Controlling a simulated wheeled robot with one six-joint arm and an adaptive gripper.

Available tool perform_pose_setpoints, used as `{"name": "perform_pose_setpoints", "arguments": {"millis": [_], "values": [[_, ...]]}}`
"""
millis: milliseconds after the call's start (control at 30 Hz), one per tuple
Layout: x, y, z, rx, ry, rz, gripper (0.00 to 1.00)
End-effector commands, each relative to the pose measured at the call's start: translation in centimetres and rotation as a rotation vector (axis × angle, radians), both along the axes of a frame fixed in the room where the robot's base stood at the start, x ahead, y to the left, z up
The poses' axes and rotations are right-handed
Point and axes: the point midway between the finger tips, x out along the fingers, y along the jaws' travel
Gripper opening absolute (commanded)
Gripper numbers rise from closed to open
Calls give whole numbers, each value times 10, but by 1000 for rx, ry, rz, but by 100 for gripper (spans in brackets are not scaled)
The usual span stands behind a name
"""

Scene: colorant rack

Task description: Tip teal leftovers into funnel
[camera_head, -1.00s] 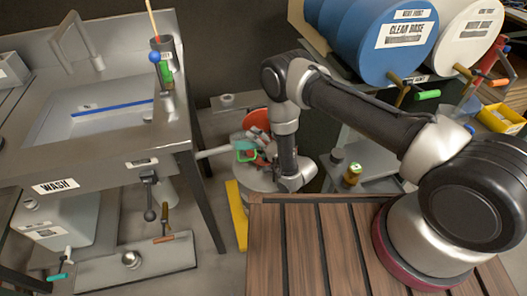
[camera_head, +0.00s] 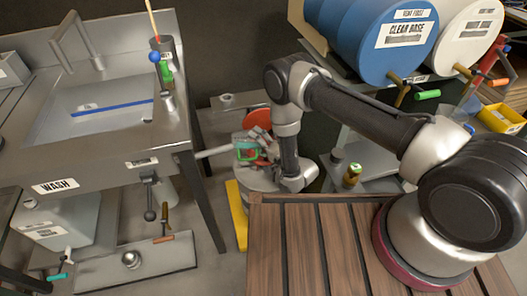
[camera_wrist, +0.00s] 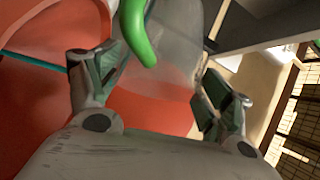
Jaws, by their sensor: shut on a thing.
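My gripper (camera_wrist: 157,88) is shut on a see-through greyish cup (camera_wrist: 180,45) with a green handle (camera_wrist: 137,32). The cup is tilted, and its contents cannot be made out. A large red funnel (camera_wrist: 150,112) fills the space behind and below the cup in the wrist view. A thin teal line (camera_wrist: 35,62) crosses the red at the left; I cannot tell if it is liquid. In the head view the green handle (camera_head: 247,154) shows at my gripper (camera_head: 246,146), beside the red funnel (camera_head: 262,160), with the cup mostly hidden.
A red disc (camera_head: 257,119) stands behind. The wash sink (camera_head: 90,125) is at left, the slatted wooden top (camera_head: 300,240) in front.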

Motion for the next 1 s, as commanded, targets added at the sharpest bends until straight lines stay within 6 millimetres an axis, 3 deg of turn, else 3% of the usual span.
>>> {"name": "perform_pose_setpoints", "arguments": {"millis": [1000], "values": [[0, -3, 0, 76, 2, 0, 54]]}}
